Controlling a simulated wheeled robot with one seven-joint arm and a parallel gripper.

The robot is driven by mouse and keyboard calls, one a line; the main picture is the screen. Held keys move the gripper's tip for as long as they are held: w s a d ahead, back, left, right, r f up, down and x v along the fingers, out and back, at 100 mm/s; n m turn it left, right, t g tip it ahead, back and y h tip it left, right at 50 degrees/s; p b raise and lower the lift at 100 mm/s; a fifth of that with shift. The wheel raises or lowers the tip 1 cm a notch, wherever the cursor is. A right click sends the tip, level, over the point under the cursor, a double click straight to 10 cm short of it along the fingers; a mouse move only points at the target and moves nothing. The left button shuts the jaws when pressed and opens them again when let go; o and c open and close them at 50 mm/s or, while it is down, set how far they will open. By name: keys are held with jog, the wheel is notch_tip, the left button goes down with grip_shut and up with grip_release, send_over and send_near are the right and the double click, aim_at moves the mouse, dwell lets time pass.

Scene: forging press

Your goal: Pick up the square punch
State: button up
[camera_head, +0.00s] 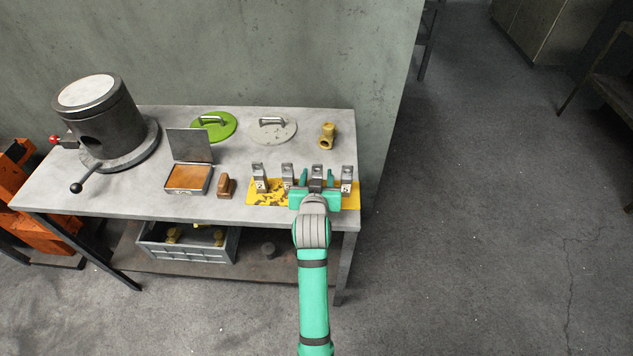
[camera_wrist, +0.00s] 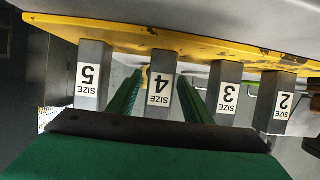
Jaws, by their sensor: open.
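Several grey, square-sided punches stand in a row on a worn yellow plate (camera_head: 265,198). They look alike; white labels in the wrist view, upside down, read SIZE 5 (camera_wrist: 90,75), SIZE 4 (camera_wrist: 160,85), SIZE 3 (camera_wrist: 227,95) and SIZE 2 (camera_wrist: 274,104). In the head view, my green gripper (camera_head: 317,178) is at the third punch from the left (camera_head: 318,170). The wrist view shows my gripper's fingers open on either side of the SIZE 4 punch, with gaps visible. The gripper's palm hides part of that punch.
On the grey table (camera_head: 130,190) are a dark cylindrical furnace-like vessel (camera_head: 98,115), an open box (camera_head: 187,178), a brown block (camera_head: 226,186), green (camera_head: 220,130) and grey lids (camera_head: 268,133), and a brass fitting (camera_head: 327,136). Neighbouring punches stand close beside my fingers.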

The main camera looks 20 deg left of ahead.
jog(key=shift+w+f, duration=0.2)
jog(key=shift+w, duration=0.35)
grip_shut()
jog(key=shift+r, duration=0.1)
